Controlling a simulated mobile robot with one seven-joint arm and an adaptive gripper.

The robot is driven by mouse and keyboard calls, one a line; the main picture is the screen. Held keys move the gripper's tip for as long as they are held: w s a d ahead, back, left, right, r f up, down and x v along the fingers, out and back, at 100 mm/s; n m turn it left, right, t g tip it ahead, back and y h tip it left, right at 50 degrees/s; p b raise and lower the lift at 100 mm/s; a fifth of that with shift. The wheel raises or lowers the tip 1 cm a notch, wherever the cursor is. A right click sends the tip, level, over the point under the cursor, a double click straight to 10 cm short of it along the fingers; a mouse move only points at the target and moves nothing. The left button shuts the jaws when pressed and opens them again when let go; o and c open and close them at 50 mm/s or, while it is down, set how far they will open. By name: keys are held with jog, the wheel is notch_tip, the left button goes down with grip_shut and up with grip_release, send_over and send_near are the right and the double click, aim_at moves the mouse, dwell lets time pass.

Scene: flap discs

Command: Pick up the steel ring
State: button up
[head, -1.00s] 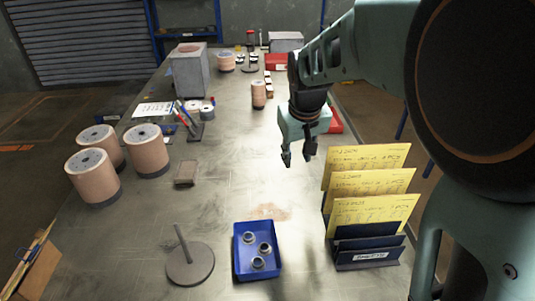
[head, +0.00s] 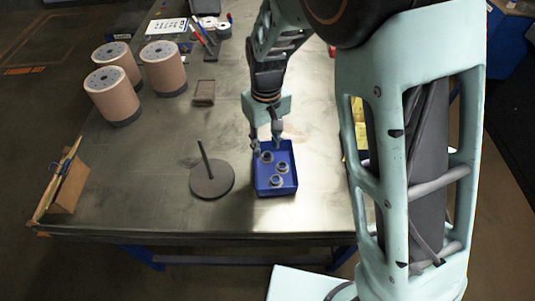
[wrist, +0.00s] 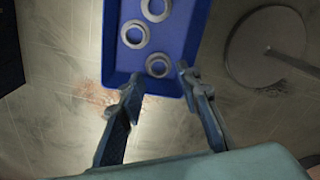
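Three steel rings lie in a blue tray (head: 291,185). One ring (head: 267,157) is at the tray's far end, one (head: 282,167) is near the middle, and one (head: 278,180) is at the near end. In the wrist view, the ring closest to my gripper (wrist: 157,65) lies just beyond my fingertips, and the tray's rim (wrist: 116,80) is near them. My gripper (head: 267,146) is open and empty, pointing down over the far end of the tray. The wrist view shows its two fingers (wrist: 160,83) apart. Whether the fingertips touch the tray is unclear.
A round base with an upright rod (head: 212,181) stands left of the tray. A small brown block (head: 204,92) lies farther back. Several large tan rolls (head: 112,95) stand at the left. A cardboard holder (head: 68,186) sits at the front-left edge. My arm hides much of the right side.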

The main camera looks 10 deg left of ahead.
aim_at(268, 152)
notch_tip(268, 152, down, 4)
jog(key=shift+w, duration=0.15)
jog(key=shift+d+r, duration=0.1)
jog(key=shift+d, duration=0.05)
jog(key=c, duration=0.5)
jog(key=shift+r, duration=0.1)
